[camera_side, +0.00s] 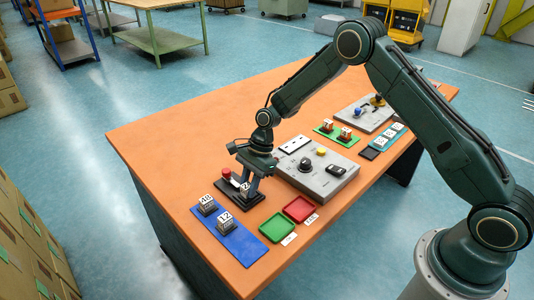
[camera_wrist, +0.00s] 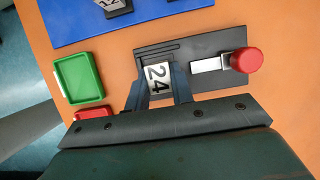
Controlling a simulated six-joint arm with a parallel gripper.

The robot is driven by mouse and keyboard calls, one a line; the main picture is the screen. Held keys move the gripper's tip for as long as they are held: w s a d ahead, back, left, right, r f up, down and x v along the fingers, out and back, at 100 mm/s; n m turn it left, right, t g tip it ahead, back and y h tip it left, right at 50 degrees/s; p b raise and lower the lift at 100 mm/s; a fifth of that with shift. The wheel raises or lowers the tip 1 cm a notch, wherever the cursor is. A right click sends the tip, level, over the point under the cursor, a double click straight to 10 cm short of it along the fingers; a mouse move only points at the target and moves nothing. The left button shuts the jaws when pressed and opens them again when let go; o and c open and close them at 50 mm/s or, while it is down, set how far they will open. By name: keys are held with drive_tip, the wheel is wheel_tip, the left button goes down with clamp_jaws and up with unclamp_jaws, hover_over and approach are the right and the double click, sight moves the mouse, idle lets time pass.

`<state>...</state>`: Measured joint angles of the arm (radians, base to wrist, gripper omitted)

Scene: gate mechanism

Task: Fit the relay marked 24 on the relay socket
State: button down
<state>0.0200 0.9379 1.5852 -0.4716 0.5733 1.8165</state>
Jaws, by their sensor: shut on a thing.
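The relay marked 24 (camera_wrist: 157,78) shows its white face with black digits between my fingers in the wrist view. It also shows small in the side view (camera_side: 245,188). My gripper (camera_wrist: 157,88) is shut on it, one finger on each side; in the side view my gripper (camera_side: 252,187) points down at the black base plate (camera_wrist: 204,45). I take this plate as the relay socket; it carries a metal slide (camera_wrist: 208,64) with a red knob (camera_wrist: 246,60). The relay is at the plate's left part. Its underside is hidden, so I cannot tell whether it is seated.
A blue mat (camera_side: 240,243) holds relays marked 40 (camera_side: 207,204) and 12 (camera_side: 226,221). Green (camera_side: 276,228) and red (camera_side: 298,209) trays lie near the front edge. A grey control panel (camera_side: 325,182) stands behind the plate. Bare orange table lies to the left.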

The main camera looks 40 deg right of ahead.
drive_tip(key=c, duration=1.1)
unclamp_jaws()
drive_tip(key=v, duration=1.4)
drive_tip(key=shift+f, duration=0.1)
